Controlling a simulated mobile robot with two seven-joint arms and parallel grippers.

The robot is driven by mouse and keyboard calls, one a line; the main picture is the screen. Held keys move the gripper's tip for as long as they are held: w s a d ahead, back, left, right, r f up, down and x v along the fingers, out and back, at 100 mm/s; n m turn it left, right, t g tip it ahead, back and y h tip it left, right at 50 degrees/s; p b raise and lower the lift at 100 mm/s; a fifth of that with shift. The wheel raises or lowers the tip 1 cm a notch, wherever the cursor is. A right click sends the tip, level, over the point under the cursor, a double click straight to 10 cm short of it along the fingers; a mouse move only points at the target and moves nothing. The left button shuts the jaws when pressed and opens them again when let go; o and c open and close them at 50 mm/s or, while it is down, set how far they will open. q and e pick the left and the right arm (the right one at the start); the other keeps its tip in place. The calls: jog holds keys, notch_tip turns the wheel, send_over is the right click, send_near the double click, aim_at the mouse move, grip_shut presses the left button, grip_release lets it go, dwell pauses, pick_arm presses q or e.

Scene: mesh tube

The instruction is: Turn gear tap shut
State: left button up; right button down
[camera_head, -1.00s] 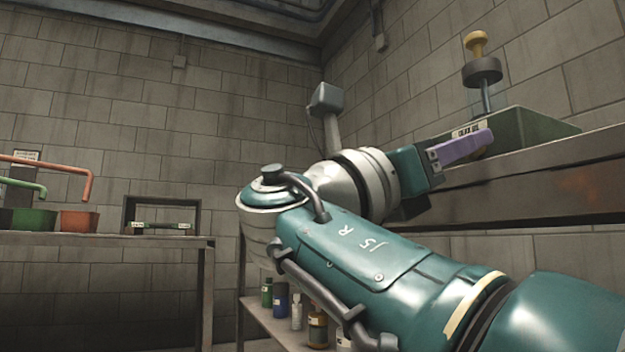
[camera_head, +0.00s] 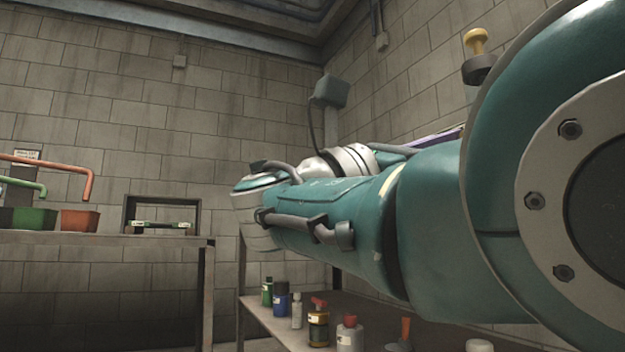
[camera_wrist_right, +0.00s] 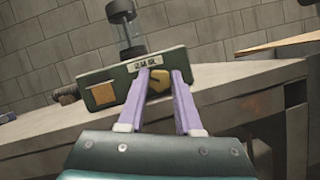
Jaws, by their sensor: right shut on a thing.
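In the right wrist view a dark green box (camera_wrist_right: 105,92) with a "GEAR OIL" label (camera_wrist_right: 146,62) stands on a bench, tilted in the picture. A brass-yellow tap knob (camera_wrist_right: 158,84) sits on its front, below the label. My right gripper (camera_wrist_right: 160,76) has its two purple fingers on either side of the knob and is shut on it. In the head view my right arm hides the box and most of the gripper; only a strip of purple (camera_head: 435,138) shows above the arm. My left gripper is in neither view.
In the head view a yellow-topped plunger (camera_head: 477,42) shows beside my arm. Bottles (camera_head: 318,325) stand on a low shelf below the arm. A left table (camera_head: 100,240) holds green and orange containers with pipes.

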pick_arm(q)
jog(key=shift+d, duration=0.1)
pick_arm(e)
jog(key=shift+f, duration=0.1)
jog(key=c, duration=0.6)
grip_release()
